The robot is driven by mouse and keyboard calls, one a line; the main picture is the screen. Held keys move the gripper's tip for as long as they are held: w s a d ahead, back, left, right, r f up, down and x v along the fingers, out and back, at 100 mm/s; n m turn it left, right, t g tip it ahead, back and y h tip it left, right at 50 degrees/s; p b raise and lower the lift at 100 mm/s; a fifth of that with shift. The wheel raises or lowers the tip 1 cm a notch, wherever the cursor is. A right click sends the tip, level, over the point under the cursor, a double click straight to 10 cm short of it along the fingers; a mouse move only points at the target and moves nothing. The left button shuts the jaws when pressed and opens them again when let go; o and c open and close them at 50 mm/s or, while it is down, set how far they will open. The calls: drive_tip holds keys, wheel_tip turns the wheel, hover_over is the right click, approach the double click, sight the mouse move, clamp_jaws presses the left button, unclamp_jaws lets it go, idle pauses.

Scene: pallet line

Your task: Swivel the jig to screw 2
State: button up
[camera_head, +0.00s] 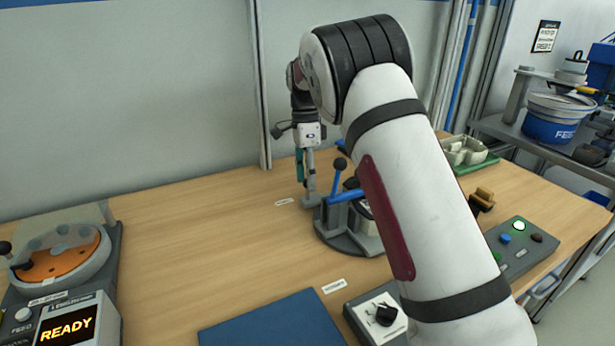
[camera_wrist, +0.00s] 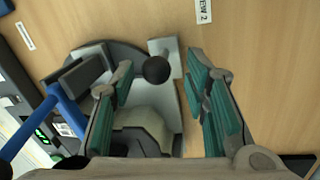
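The jig (camera_head: 345,240) is a round grey fixture on the wooden bench, with a blue lever (camera_head: 345,196) topped by a black knob. In the wrist view the jig (camera_wrist: 178,105) has a grey tab with a black ball knob (camera_wrist: 157,69), and the blue lever (camera_wrist: 66,108) lies at left. My gripper (camera_head: 306,187) points down over the jig's left edge. In the wrist view my gripper (camera_wrist: 161,72) is open, with teal pads either side of the ball knob. I cannot tell whether they touch it. A label ending in "EW 2" (camera_wrist: 204,10) lies just beyond the tab.
A blue mat (camera_head: 272,322) lies at the front. A station (camera_head: 62,290) reading "READY" stands at left. A switch box (camera_head: 380,312) and a button panel (camera_head: 520,245) are to the right. A tray (camera_head: 468,152) sits behind. Bench left of the jig is clear.

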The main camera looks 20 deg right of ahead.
drive_tip(key=shift+r, duration=0.1)
wheel_tip(320, 180, up, 12)
drive_tip(key=w, duration=0.2)
drive_tip(key=shift+f, duration=0.2)
idle(0.3)
drive_tip(key=shift+r, duration=0.1)
